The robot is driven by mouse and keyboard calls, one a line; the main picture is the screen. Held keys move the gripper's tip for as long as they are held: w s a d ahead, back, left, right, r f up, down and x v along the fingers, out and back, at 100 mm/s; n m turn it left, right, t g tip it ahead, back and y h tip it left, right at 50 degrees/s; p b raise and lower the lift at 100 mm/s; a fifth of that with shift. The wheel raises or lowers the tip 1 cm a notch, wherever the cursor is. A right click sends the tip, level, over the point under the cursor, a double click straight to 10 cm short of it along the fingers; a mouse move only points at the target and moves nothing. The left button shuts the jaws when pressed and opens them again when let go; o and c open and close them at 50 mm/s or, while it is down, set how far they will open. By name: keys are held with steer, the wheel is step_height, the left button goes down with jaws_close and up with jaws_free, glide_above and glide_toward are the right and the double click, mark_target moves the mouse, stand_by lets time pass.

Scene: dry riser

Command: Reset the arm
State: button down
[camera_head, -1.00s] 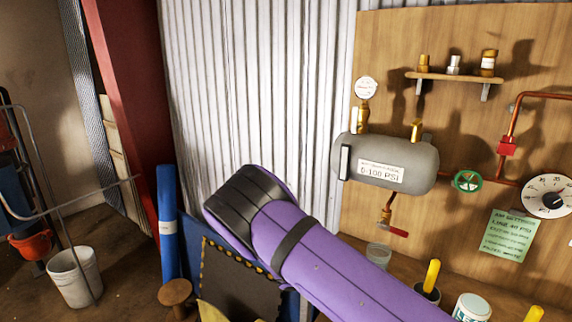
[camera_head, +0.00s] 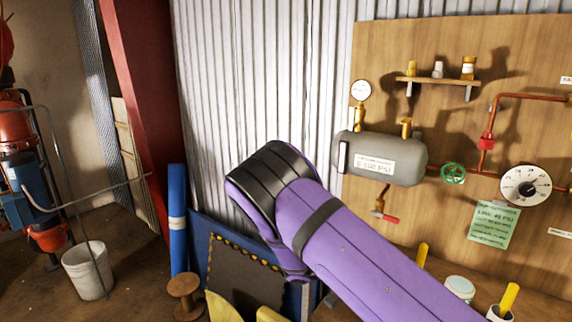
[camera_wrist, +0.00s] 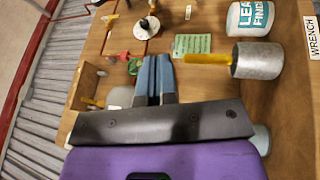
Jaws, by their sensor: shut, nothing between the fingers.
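My purple arm crosses the lower middle of the head view, and its gripper end is out of that view. In the wrist view my gripper (camera_wrist: 154,75) shows as two blue-grey fingers side by side, shut with nothing between them. The fingers point toward the wooden board, near a green note (camera_wrist: 192,43) and a green valve wheel (camera_wrist: 134,66). I cannot tell whether they touch anything.
A grey tank (camera_head: 385,158), a dial gauge (camera_head: 525,185) and a red-handled valve (camera_head: 388,218) are on the wooden board (camera_head: 450,40). A metal cup with a yellow handle (camera_wrist: 258,60) and a white tub (camera_wrist: 250,17) are near the gripper. A white bucket (camera_head: 88,270) stands on the floor left.

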steer(key=s+d+r+n+y, duration=0.1)
steer(key=s+d+r+y, duration=0.4)
steer(key=r+y, duration=0.25)
steer(key=s+d+r+y, duration=0.5)
steer(key=r+y, duration=0.2)
steer(key=r, duration=0.2)
steer(key=s+r+n+t+y, duration=0.1)
steer(key=s+r+t+y, duration=0.1)
steer(key=s+r+t, duration=0.3)
steer(key=s+r+n+t+y, duration=0.1)
steer(key=s+r+t+y, duration=0.2)
steer(key=s, duration=0.9)
step_height(320, 180, up, 4)
steer(key=t, duration=0.2)
steer(key=shift+d+t, duration=0.15)
steer(key=shift+t, duration=0.25)
